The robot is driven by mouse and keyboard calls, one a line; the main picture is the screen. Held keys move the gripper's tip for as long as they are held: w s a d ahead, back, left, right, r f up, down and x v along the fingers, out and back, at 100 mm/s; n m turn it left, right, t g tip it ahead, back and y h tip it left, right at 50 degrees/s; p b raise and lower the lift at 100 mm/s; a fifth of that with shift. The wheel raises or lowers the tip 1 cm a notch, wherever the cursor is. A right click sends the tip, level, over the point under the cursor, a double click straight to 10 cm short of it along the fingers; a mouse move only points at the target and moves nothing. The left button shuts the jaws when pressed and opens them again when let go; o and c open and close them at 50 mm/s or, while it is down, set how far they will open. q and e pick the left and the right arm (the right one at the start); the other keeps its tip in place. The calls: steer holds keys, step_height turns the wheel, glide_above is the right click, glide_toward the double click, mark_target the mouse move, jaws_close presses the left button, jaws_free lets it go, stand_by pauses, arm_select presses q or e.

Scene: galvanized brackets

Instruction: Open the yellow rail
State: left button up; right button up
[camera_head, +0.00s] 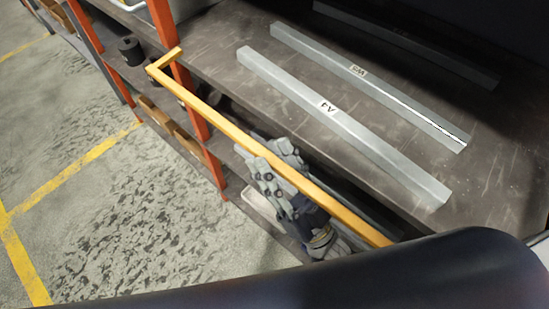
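The yellow rail (223,124) runs slantwise along the front of the shelf, from a short bent end by an orange post at upper left down to the lower middle. It lies across the shelf front. Its lower right end is hidden behind a large dark shape. My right gripper (272,158) is at the middle of the rail, with grey fingers on both sides of it. The fingers look close to the rail, but I cannot tell whether they press on it. My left gripper is not in view.
Several grey metal bars lie on the shelf (225,42), including a labelled one (350,130) near the front edge. Orange posts (200,125) stand at the left. Open concrete floor (110,210) with yellow lines is at left. A dark curved shape fills the bottom.

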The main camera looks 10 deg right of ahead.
steer(key=shift+y, duration=0.3)
steer(key=shift+s+d+f, duration=0.1)
steer(key=shift+s, duration=0.05)
steer(key=v, duration=1.1)
steer(key=shift+s+d, duration=0.15)
steer(key=shift+s, duration=0.15)
steer(key=shift+f, duration=0.1)
